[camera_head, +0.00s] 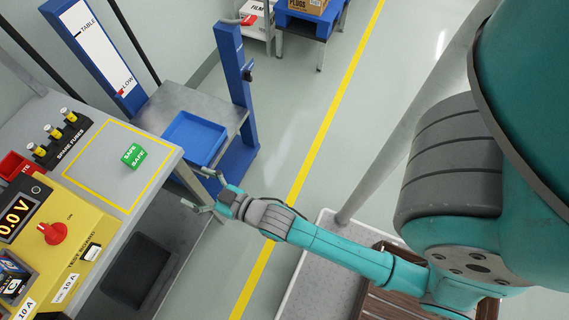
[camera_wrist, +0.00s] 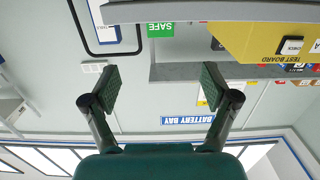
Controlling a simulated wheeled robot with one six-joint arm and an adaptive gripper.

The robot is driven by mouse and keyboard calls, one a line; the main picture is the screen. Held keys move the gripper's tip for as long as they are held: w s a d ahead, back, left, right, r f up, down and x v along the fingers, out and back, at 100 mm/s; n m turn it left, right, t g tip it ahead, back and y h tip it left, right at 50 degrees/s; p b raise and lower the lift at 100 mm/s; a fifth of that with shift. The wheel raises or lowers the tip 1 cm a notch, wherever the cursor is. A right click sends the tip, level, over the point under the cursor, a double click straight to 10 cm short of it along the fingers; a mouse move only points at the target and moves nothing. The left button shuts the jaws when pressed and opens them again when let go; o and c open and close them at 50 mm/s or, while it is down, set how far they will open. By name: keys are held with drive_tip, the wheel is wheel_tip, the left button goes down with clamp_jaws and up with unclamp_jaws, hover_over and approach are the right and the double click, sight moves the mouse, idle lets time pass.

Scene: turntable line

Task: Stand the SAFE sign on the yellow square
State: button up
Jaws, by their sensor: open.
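The SAFE sign (camera_head: 133,157) is a small green block with white lettering on two visible faces. It sits on the grey bench top, inside a yellow outlined square (camera_head: 88,191); I cannot tell whether it is upright or tipped over. My gripper (camera_head: 201,189) is open and empty, off the bench's right edge and apart from the sign. In the wrist view my gripper (camera_wrist: 160,88) shows both fingers spread with nothing between them. The sign's green face (camera_wrist: 160,30) shows beyond them near the top, partly cut off by a grey edge.
A yellow test board (camera_head: 62,240) with a red knob fills the near bench. A spare fuses rack (camera_head: 62,138) stands behind the square. A blue tray (camera_head: 194,139) lies on the lift stand right of the bench. Open floor lies further right.

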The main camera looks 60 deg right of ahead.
drive_tip(key=s+r+g, duration=0.1)
drive_tip(key=s+r, duration=0.2)
drive_tip(key=s, duration=1.1)
drive_tip(key=s+r+g, duration=0.1)
drive_tip(key=s+r, duration=0.2)
drive_tip(key=s, duration=1.2)
drive_tip(key=shift+d+g, duration=0.15)
drive_tip(key=shift+g, duration=0.15)
drive_tip(key=shift+r, duration=0.1)
